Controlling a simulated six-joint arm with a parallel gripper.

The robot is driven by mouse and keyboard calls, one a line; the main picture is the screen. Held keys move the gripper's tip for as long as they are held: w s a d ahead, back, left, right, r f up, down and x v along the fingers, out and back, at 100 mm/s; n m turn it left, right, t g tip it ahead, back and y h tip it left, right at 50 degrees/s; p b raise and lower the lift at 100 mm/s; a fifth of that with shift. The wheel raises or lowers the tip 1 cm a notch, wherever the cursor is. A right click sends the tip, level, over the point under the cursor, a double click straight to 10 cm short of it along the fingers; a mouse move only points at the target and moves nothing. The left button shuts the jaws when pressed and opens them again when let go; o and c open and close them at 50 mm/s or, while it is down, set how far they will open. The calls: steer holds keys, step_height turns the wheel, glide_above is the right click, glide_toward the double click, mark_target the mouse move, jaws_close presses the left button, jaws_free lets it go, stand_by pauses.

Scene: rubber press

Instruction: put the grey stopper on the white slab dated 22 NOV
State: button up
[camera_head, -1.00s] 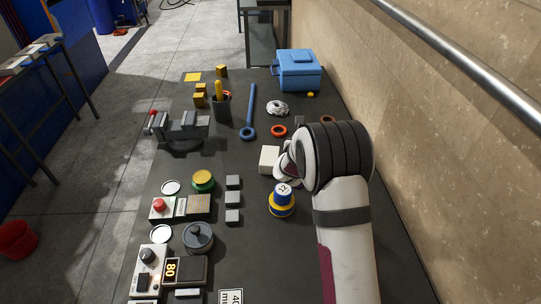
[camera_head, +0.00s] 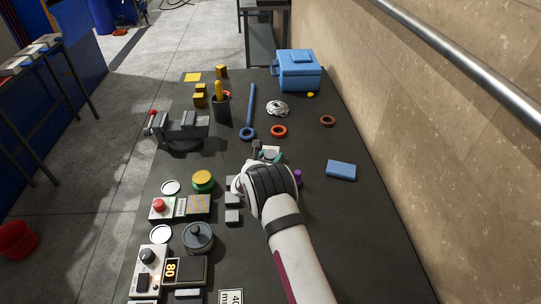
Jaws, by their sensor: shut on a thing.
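My gripper (camera_head: 259,154) is over the middle of the table, shut on a small dark grey piece (camera_head: 257,145), which looks like the grey stopper. The fingers are small and mostly hidden by my wrist. The white slab (camera_head: 269,149) shows only in part, right beside and behind the gripper. Its date is hidden or too small to read. I cannot tell whether the grey piece touches the slab. A green piece with a pale top (camera_head: 271,156) shows at the gripper's right.
Several grey blocks (camera_head: 232,199) stand left of my wrist, close to it. A purple piece (camera_head: 298,177) and a blue block (camera_head: 341,170) lie to the right. Red ring (camera_head: 279,131), blue wrench (camera_head: 249,112) and vise (camera_head: 181,130) are farther back. The right front is clear.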

steer(key=o, duration=1.4)
steer(key=shift+c, duration=0.2)
